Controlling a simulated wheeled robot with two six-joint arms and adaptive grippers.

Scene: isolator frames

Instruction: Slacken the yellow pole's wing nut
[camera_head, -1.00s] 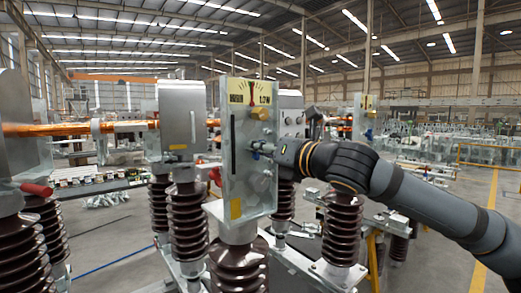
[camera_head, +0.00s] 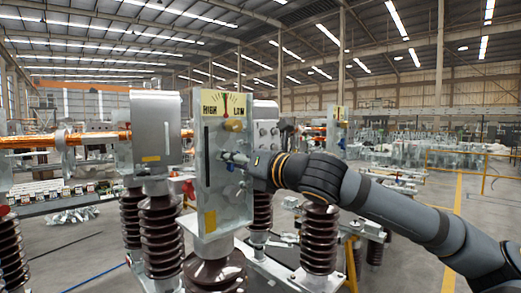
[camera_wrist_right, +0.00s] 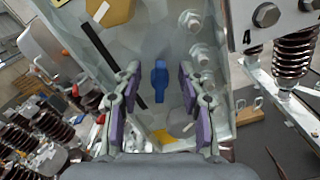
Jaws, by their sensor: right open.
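A grey metal plate (camera_head: 209,150) stands upright on a brown ribbed insulator, with a yellow HIGH/LOW scale (camera_head: 226,103) at its top and a yellow patch (camera_head: 210,221) low down. A small blue wing nut (camera_wrist_right: 160,82) is on the plate's face, its wings running up and down in the right wrist view. It shows only partly in the head view (camera_head: 231,167). My right gripper (camera_wrist_right: 158,74) is open, with one purple-padded finger on each side of the wing nut and gaps to both. In the head view, my right gripper (camera_head: 241,160) is at the plate's face. My left gripper is not in view.
A gold knob (camera_head: 233,125) sticks out above my right gripper. A grey box (camera_head: 157,130) with a copper bar stands at the left. Another pole with a yellow-topped plate (camera_head: 336,125) stands behind at the right. Brown ribbed insulators (camera_head: 319,240) surround the area below.

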